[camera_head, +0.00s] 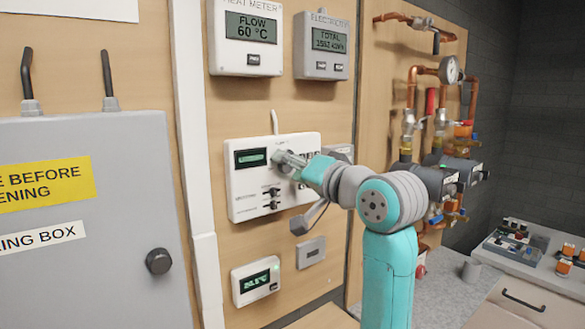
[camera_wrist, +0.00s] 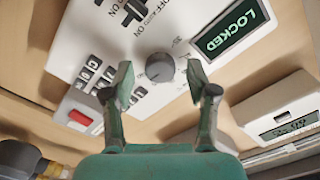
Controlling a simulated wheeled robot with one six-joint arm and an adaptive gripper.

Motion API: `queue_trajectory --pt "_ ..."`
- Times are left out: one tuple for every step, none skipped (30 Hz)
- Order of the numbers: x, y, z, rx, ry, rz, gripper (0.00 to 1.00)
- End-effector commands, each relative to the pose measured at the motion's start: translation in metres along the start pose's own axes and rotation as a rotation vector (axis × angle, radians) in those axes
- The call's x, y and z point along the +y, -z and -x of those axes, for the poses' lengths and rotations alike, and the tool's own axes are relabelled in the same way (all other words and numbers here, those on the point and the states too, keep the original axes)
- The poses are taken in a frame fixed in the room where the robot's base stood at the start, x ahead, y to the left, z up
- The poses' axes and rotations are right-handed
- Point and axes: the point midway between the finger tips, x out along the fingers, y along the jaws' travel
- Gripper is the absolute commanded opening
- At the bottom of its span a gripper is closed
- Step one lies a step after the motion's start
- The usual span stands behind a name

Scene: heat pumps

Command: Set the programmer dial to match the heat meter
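The white programmer (camera_head: 240,190) hangs on the wooden board, with a small green-lit display. In the wrist view that display reads LOCKED (camera_wrist: 231,30). The round grey dial (camera_wrist: 160,67) has a pointer mark and sits on the programmer's white face. My gripper (camera_wrist: 161,82) is open, with one finger on each side of the dial and visible gaps to it. The heat meter (camera_head: 246,60) above reads FLOW 60 °C.
An electricity meter (camera_head: 322,70) hangs at upper right. A small thermostat-like unit (camera_head: 255,297) is below. A grey box (camera_head: 80,250) stands left, and copper pipework (camera_head: 412,90) stands right.

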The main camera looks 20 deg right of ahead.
Motion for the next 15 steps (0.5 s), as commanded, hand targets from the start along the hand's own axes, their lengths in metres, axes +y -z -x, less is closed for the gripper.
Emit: queue_trajectory --pt "0.000 0.000 0.000 0.000 0.000 0.000 0.58" --pt "0.000 0.000 0.000 0.000 0.000 0.000 0.58" --pt "0.000 0.000 0.000 0.000 0.000 0.000 0.58" --pt "0.000 0.000 0.000 0.000 0.000 0.001 0.58" --pt "0.000 0.000 0.000 0.000 0.000 0.001 0.58" --pt "0.000 0.000 0.001 0.001 0.000 0.001 0.58" --pt "0.000 0.000 0.003 0.001 0.001 0.001 0.58" --pt "0.000 0.001 0.004 0.001 0.001 0.001 0.58" --pt "0.000 0.001 0.007 0.002 0.001 0.000 0.58" --pt "0.000 0.001 0.011 0.002 0.001 0.000 0.58" --pt "0.000 0.001 0.015 0.002 0.001 0.001 0.58" --pt "0.000 0.001 0.021 0.002 0.001 0.001 0.58" --pt "0.000 0.001 0.026 0.002 0.001 0.002 0.58" --pt "0.000 0.001 0.032 0.004 0.001 0.002 0.58" --pt "0.001 0.001 0.040 0.003 -0.001 0.002 0.58"
